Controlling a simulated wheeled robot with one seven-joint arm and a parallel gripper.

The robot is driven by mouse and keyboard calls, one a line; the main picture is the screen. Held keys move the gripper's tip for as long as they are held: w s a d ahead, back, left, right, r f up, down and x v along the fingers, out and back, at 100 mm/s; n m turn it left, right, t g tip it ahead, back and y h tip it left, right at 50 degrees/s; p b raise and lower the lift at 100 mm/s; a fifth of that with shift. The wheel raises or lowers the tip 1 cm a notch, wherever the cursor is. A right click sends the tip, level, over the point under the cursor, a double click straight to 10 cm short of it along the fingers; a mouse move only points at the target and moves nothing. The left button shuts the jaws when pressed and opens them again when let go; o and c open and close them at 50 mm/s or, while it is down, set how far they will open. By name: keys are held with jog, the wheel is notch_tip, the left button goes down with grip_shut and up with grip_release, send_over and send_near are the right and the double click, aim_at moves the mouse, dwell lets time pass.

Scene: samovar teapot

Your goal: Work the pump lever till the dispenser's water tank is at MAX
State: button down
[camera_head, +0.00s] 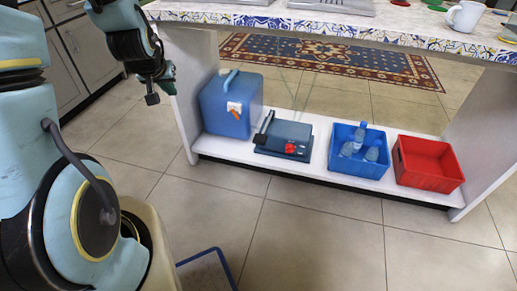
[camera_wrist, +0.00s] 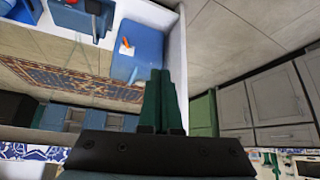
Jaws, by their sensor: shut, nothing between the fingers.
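A blue pump unit (camera_head: 284,139) with a dark lever (camera_head: 265,127) and a red part (camera_head: 291,148) sits on the low white shelf. A blue container (camera_head: 231,107) with a top handle and a white-and-red patch stands left of it. In the wrist view the container (camera_wrist: 136,55) lies beyond the fingertips, and part of the pump unit (camera_wrist: 82,16) is at the top. My gripper (camera_head: 168,80), also in the wrist view (camera_wrist: 161,74), is shut and empty, left of the table's end panel and apart from the lever. No dispenser tank or MAX mark can be made out.
A blue crate (camera_head: 376,169) with several clear bottles and a red crate (camera_head: 429,175) stand right of the pump on the shelf (camera_head: 330,176). The patterned tabletop (camera_head: 390,32) is above, with a white mug (camera_head: 465,16). The tiled floor in front is mostly clear.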

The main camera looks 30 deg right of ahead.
jog(key=d+f+m+t+h+b, duration=0.2)
jog(key=d+f+h+b, duration=0.1)
jog(key=d+f+b, duration=0.8)
jog(key=d+f+m+t+h+b, duration=0.2)
jog(key=d+f+h+b, duration=0.2)
jog(key=d+f+b, duration=0.7)
notch_tip(320, 180, down, 8)
jog(key=shift+s+d+r+t+h, duration=0.3)
jog(key=shift+s+d+t, duration=0.1)
jog(key=shift+d, duration=0.45)
jog(key=b, duration=0.4)
send_over(259, 141)
jog(key=f, duration=0.2)
jog(key=shift+s+a+f, duration=0.1)
jog(key=shift+a+f, duration=0.2)
jog(key=f, duration=0.1)
jog(key=f+b, duration=0.1)
jog(key=f, duration=0.1)
jog(key=shift+w+d+f, duration=0.1)
jog(key=shift+w+d, duration=0.15)
jog(key=shift+w, duration=0.05)
jog(key=shift+f+b, duration=0.3)
jog(key=shift+f, duration=0.05)
